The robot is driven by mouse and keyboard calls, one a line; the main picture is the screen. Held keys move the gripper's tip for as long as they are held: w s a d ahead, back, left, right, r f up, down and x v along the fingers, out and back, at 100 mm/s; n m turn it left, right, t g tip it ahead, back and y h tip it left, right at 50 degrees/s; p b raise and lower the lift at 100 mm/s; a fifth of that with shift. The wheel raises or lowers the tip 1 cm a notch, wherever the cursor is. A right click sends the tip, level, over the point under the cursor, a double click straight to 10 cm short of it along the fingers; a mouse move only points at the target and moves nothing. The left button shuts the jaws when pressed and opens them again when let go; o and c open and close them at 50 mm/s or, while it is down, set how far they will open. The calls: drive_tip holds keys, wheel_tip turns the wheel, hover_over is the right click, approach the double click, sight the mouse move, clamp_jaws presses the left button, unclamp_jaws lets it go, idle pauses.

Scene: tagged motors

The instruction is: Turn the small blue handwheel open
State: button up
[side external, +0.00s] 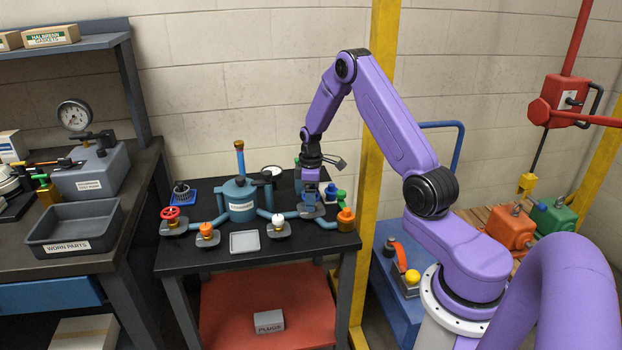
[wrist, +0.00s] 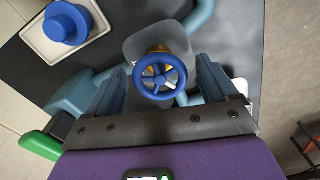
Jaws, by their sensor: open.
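The small blue handwheel (wrist: 160,76) shows face-on in the wrist view, a round rim with spokes over a yellowish stem on a grey base. My gripper (wrist: 162,82) is open, with one finger on each side of the wheel. A gap shows between the rim and each finger, so neither visibly touches it. In the side view my gripper (side external: 311,190) points down over the right part of the black table. There the wheel is hidden by the fingers, and its grey base (side external: 312,212) shows below them.
A teal tank (side external: 240,200) with pipes stands left of my gripper. A red handwheel (side external: 170,213), an orange-topped valve (side external: 207,231) and a white-topped valve (side external: 278,222) line the front. A blue knob (wrist: 67,24) sits on a pale tray. An orange fitting (side external: 346,217) is at the right.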

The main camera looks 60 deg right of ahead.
wheel_tip(320, 180, up, 17)
idle(0.4)
drive_tip(key=s+a+r+n, duration=0.2)
drive_tip(key=s+a, duration=0.3)
drive_tip(key=a, duration=0.7)
drive_tip(key=s+a+r+n, duration=0.1)
drive_tip(key=s+a, duration=0.4)
drive_tip(key=a, duration=0.6)
drive_tip(key=s+a+n, duration=0.1)
drive_tip(key=s+a, duration=0.1)
drive_tip(key=s, duration=0.9)
drive_tip(key=s+a+f+n, duration=0.1)
drive_tip(key=s+a+n, duration=0.1)
drive_tip(key=s, duration=0.8)
drive_tip(key=shift+s+a, duration=0.35)
drive_tip(key=shift+a, duration=0.1)
